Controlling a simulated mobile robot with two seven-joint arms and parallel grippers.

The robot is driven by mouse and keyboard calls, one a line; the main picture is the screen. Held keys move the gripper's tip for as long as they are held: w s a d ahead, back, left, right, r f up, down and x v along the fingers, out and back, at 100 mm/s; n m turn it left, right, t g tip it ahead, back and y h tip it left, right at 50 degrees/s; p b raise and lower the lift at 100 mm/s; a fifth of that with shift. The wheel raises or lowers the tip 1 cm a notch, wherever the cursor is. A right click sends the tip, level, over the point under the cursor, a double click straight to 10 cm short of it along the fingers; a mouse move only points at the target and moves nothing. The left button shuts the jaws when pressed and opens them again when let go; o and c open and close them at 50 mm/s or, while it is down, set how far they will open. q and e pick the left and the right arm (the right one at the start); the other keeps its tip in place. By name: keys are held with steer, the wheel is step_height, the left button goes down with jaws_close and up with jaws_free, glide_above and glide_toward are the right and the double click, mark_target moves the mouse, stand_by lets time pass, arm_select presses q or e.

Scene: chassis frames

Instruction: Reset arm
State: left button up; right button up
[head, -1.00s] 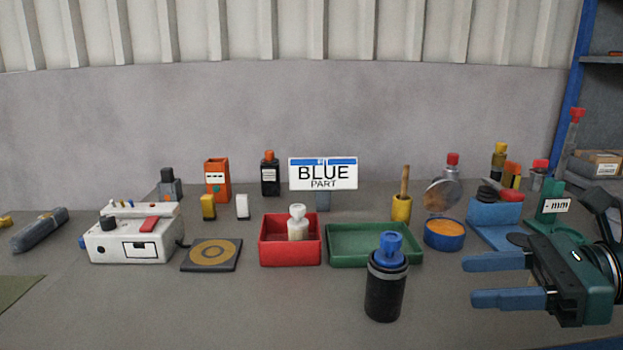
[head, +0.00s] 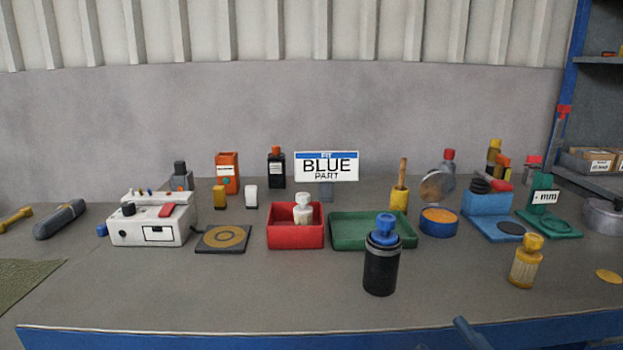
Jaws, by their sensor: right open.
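My right gripper (head: 445,336) shows only at the bottom edge, right of centre, with a blue finger in front of the table edge. It is open and apart from everything on the table; most of it is cut off by the frame. My left gripper is not in view. A black cylinder with a blue part on top (head: 381,265) stands upright near the front of the table, behind and left of the right gripper. A sign reading "FIT BLUE PART" (head: 327,168) stands at the back.
A yellow-capped bottle (head: 525,266) stands front right. A red tray (head: 296,238) holds a white bottle (head: 303,210). A green tray (head: 350,232) lies beside it. A white box device (head: 152,226) stands left.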

steer(key=s+a+f+m+g+h, duration=0.1)
steer(key=s+f+m+g+h, duration=0.25)
steer(key=f+m, duration=0.45)
steer(key=s+a+f+m+g+h, duration=0.2)
steer(key=s+f+m+h, duration=0.2)
steer(key=f+m, duration=0.4)
arm_select(q)
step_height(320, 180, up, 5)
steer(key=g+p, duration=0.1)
steer(key=p, duration=0.8)
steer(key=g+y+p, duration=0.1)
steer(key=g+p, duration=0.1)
steer(key=p, duration=0.8)
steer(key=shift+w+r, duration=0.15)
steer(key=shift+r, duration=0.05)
arm_select(e)
steer(key=r+g, duration=0.1)
steer(key=r, duration=0.1)
steer(key=r+g+h, duration=0.1)
steer(key=r+g, duration=0.1)
steer(key=r, duration=0.1)
steer(key=shift+s+g, duration=0.2)
steer(key=shift+g, duration=0.05)
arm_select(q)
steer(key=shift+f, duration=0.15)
arm_select(e)
steer(key=shift+f, duration=0.1)
steer(key=shift+c, duration=0.2)
